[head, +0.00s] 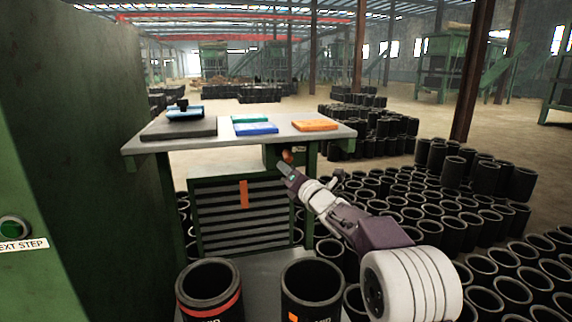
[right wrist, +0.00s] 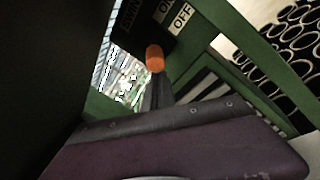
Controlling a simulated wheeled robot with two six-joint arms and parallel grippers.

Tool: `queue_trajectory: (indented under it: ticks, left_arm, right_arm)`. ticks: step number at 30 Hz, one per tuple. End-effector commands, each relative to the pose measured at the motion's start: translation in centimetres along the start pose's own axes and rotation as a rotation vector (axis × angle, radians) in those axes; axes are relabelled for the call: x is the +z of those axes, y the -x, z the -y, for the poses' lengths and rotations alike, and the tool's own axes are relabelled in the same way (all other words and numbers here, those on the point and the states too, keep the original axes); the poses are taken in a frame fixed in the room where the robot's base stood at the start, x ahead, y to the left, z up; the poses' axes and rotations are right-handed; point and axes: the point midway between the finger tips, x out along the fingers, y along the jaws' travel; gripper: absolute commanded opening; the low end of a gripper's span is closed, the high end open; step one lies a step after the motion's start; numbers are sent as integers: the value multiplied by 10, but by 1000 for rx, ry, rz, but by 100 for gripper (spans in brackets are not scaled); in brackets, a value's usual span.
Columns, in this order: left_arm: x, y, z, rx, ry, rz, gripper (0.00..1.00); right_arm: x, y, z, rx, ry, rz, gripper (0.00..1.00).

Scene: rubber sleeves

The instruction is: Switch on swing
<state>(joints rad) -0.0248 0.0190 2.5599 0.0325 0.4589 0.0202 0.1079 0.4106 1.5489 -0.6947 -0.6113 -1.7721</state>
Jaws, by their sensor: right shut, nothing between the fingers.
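The swing switch is a dark box (head: 272,153) under the right part of the table top, with an orange knob (head: 288,155). In the right wrist view the knob (right wrist: 155,57) shows below a dark panel with partly cut "SWING", "ON" and "OFF" labels (right wrist: 181,17). The knob is nearer the OFF label in that picture. My right gripper (head: 284,169) is shut and empty, its tip just below the knob. I cannot tell whether it touches the knob. My left gripper is not in view.
The table (head: 335,133) bears blue, teal and orange flat items and a dark plate. Black sleeves (head: 400,205) crowd the floor at right. Two sleeves (head: 312,285) stand in front. A green cabinet (head: 85,150) with a NEXT STEP button (head: 14,229) fills the left.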

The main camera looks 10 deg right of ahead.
Motion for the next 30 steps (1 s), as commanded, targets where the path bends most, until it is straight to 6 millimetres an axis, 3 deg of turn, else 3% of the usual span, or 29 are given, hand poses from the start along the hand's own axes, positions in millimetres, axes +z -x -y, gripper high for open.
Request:
queue_trajectory:
  ticks: [11, 20, 30]
  left_arm:
    - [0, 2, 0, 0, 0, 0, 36]
    - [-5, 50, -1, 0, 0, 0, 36]
    - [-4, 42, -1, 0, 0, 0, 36]
  right_arm:
    - [3, 2, 0, -1, -2, -1, 0]
    - [16, 4, -14, -77, -28, -83, 0]
    - [16, 8, -14, -83, -31, -88, 0]
